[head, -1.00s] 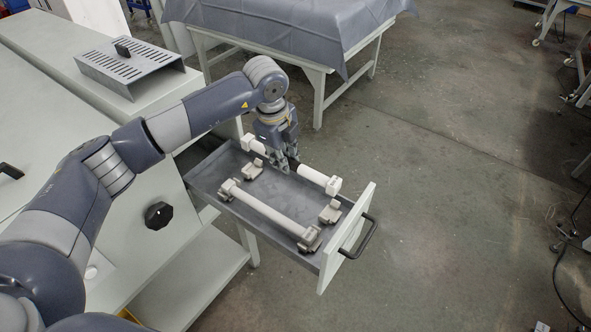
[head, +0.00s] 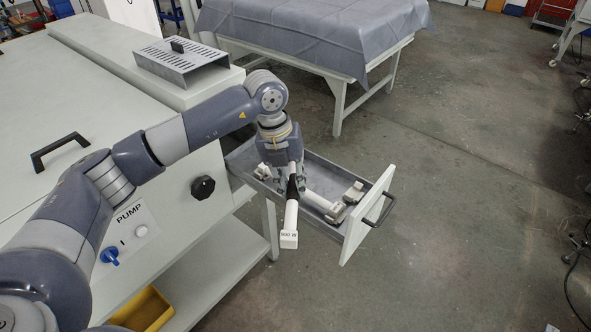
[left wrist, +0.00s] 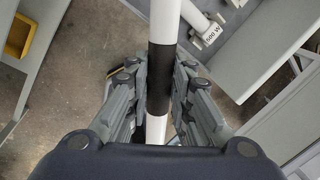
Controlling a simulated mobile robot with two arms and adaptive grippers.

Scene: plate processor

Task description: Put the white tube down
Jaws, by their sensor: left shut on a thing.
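My left gripper (head: 292,182) is shut on a white tube (head: 291,215) at its black middle band. The held tube also shows in the left wrist view (left wrist: 163,20), running between the fingers. Its near square end, marked 500 W, sticks out past the near side of the open drawer (head: 328,172); its far end is hidden by my gripper. A second white tube (head: 323,203) lies in the drawer, partly hidden behind the held one. Its 500 W end shows in the left wrist view (left wrist: 212,33). My right gripper is not in view.
Grey tube holders (head: 353,192) stand in the drawer. The drawer front (head: 367,217) has a dark handle (head: 384,208). The white machine (head: 195,160) with a black knob (head: 203,187) stands left of the drawer. A covered table (head: 310,30) is behind.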

